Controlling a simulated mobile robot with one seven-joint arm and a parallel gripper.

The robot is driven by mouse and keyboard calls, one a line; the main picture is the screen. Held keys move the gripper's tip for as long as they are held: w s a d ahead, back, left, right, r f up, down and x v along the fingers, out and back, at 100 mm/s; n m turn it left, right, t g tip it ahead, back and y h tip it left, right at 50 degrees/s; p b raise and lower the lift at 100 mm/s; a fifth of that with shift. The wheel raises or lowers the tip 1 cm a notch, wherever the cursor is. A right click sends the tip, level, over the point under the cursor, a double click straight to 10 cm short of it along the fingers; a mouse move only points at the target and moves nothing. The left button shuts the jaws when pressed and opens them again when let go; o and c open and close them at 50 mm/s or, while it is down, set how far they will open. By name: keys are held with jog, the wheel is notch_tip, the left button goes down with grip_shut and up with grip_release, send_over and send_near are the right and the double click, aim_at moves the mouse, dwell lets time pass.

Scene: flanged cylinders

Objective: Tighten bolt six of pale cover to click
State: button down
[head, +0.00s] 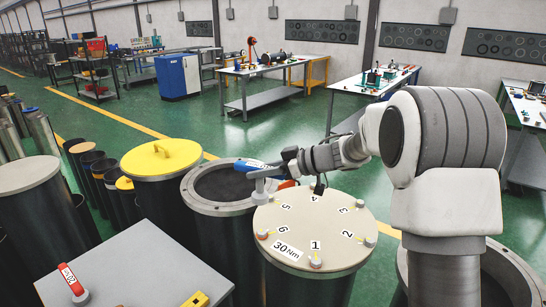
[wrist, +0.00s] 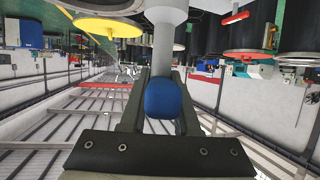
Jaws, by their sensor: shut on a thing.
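The pale cover (head: 335,225) is a round disc on a dark cylinder, marked 30 Nm, with numbered bolts around its rim. Bolt six (head: 263,233) stands at its left edge, with a small orange mark. Bolt one (head: 315,262), bolt two (head: 370,241) and bolt three (head: 360,205) also show. My gripper (head: 286,160) is shut on a blue-handled tool (head: 256,165), behind bolt six in the head view. The blue handle (wrist: 163,100) sits between the jaws in the wrist view. The tool's grey end hangs down near the cover's far left rim, hiding bolt five; contact is unclear.
An open flanged cylinder (head: 196,202) and one with a yellow lid (head: 160,158) stand behind on the left. A grey table (head: 140,262) at front left bears a red-handled tool (head: 71,280) and a yellow item (head: 196,299). Workbenches stand farther back.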

aim_at(261, 201)
jog(key=shift+s+d+f+n+g+y, duration=0.15)
jog(key=shift+s+f+n+g+y, duration=0.15)
jog(key=shift+s+f+n+g, duration=0.45)
jog(key=shift+s+f, duration=0.2)
jog(key=shift+f, duration=1.3)
jog(key=shift+s+f, duration=0.2)
jog(key=shift+f, duration=1.25)
jog(key=shift+f, duration=1.4)
jog(key=shift+s, duration=0.1)
